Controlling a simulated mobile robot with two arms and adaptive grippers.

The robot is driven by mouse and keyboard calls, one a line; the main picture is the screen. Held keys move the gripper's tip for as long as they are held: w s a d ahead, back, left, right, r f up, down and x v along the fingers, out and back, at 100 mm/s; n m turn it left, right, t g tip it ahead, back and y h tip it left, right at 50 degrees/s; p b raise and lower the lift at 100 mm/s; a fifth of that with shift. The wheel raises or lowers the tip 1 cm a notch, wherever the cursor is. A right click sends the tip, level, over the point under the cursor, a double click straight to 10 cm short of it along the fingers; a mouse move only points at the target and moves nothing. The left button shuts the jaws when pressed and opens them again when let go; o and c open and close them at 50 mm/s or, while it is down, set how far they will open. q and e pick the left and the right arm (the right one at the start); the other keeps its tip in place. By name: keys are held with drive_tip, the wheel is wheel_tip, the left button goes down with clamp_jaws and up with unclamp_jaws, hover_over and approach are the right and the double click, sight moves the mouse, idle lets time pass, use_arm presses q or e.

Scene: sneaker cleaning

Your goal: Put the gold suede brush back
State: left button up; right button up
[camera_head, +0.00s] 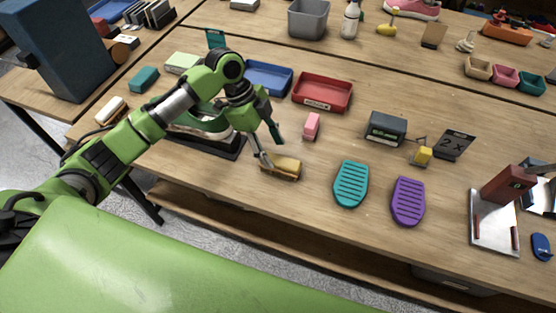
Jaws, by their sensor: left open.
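The gold suede brush (285,168) looks like a small tan-gold block. It lies on the wooden table near its front edge, left of the teal ribbed sole-shaped pad. My left gripper (271,149) is open just above and behind the brush, pointing down. One finger ends at the brush's left part; I cannot tell whether it touches. A sneaker on a dark mat (232,152) is partly hidden behind my left arm. My right gripper is not in view.
A red tray (323,93) and a blue tray (268,78) stand behind. A pink block (312,126) stands close by. Teal (351,184) and purple (408,201) pads lie to the right. A grey box (386,129) and a small yellow block (422,155) stand further right.

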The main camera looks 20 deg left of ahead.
use_arm(q)
drive_tip(key=v, duration=0.5)
drive_tip(key=shift+a+r+b, duration=0.15)
drive_tip(key=shift+r+b, duration=0.15)
drive_tip(key=shift+r, duration=0.05)
